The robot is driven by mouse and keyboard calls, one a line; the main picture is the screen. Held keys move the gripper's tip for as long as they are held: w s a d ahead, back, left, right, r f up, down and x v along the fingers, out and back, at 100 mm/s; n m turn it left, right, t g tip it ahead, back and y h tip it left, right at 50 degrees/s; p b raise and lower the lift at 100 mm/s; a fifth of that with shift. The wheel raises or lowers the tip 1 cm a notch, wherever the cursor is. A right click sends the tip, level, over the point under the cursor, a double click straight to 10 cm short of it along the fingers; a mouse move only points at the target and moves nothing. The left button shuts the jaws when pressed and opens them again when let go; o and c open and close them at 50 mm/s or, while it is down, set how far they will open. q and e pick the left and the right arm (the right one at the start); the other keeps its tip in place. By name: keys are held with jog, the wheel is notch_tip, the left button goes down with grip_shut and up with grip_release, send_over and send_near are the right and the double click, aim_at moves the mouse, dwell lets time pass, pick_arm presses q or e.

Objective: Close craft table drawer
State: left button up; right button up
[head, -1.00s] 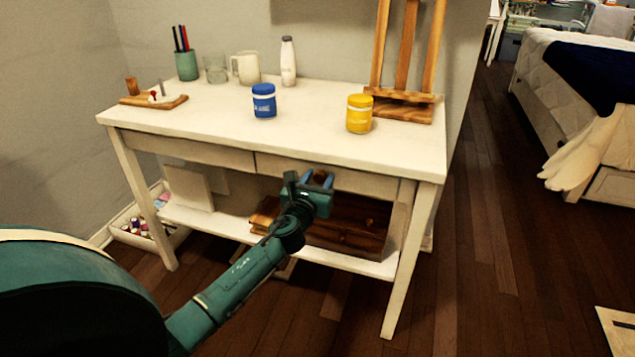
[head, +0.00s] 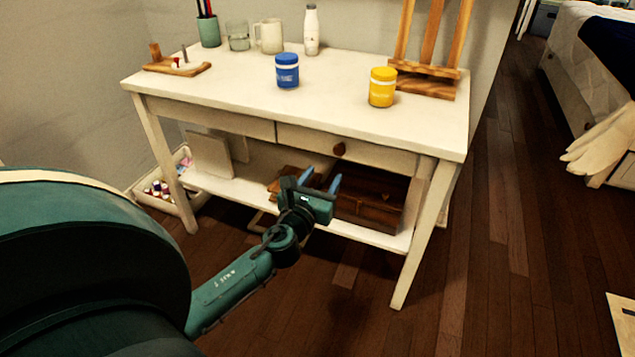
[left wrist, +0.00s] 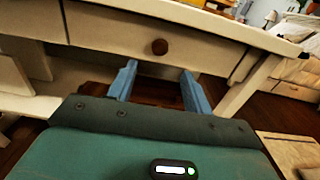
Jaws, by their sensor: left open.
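The white craft table (head: 220,85) stands against the wall. Its right drawer (head: 375,157) has a round brown knob (head: 339,149) and its front looks flush with the table frame. The left drawer front (head: 210,117) looks flush too. My left gripper (head: 321,181) is open and empty, just below and in front of the right drawer, apart from the knob. In the left wrist view the two blue fingers (left wrist: 158,82) point toward the drawer, with the knob (left wrist: 160,47) beyond and between them. My right gripper is not in view.
A blue jar (head: 287,71), a yellow jar (head: 382,87) and a wooden easel (head: 425,80) stand on the tabletop. A brown wooden box (head: 370,200) sits on the lower shelf. Open floor (head: 500,260) lies to the right.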

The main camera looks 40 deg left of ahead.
pick_arm(q)
jog(key=v, duration=0.2)
jog(key=shift+s, duration=0.3)
